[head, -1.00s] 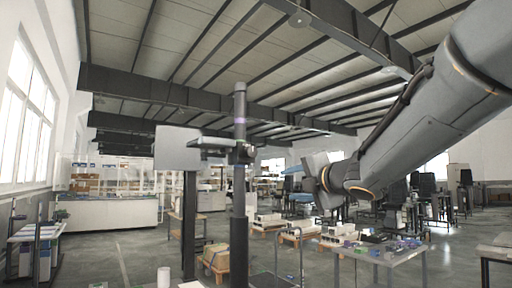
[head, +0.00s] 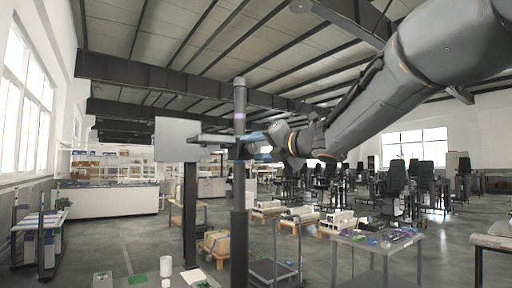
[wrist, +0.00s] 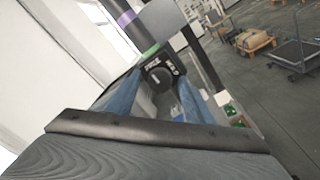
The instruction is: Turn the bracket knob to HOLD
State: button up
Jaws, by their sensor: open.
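The bracket (head: 247,151) is a dark clamp on a grey column (head: 239,215) in the head view. In the wrist view the dark round knob (wrist: 160,76) sits on the bracket's dark face, with small pale lettering beside it that I cannot read. My gripper (wrist: 161,84) is open, with one blue finger on each side of the knob. I cannot tell whether the fingers touch it. In the head view my gripper (head: 272,140) is just right of the column, at bracket height. The knob is hidden there.
A flat grey panel (head: 177,140) stands left of the column on a dark post (head: 190,215). A table with small parts (head: 375,240) stands at lower right. A cart (head: 275,268) and pallets with boxes stand on the floor behind.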

jog(key=c, duration=1)
jog(key=shift+c, duration=0.2)
jog(key=shift+m, duration=0.4)
jog(key=m, duration=0.3)
jog(key=shift+m, duration=0.4)
jog(key=m+p, duration=0.1)
jog(key=m, duration=0.3)
jog(key=shift+m+t, duration=0.4)
jog(key=m+p, duration=0.1)
jog(key=m, duration=0.3)
jog(key=shift+a+m+t+p, duration=0.1)
jog(key=shift+m+t+p, duration=0.2)
jog(key=shift+m+p, duration=0.1)
jog(key=m, duration=0.2)
jog(key=m+p, duration=0.1)
jog(key=m, duration=0.1)
jog(key=shift+m+t+h, duration=0.3)
jog(key=shift+m+p, duration=0.3)
jog(key=shift+p, duration=0.05)
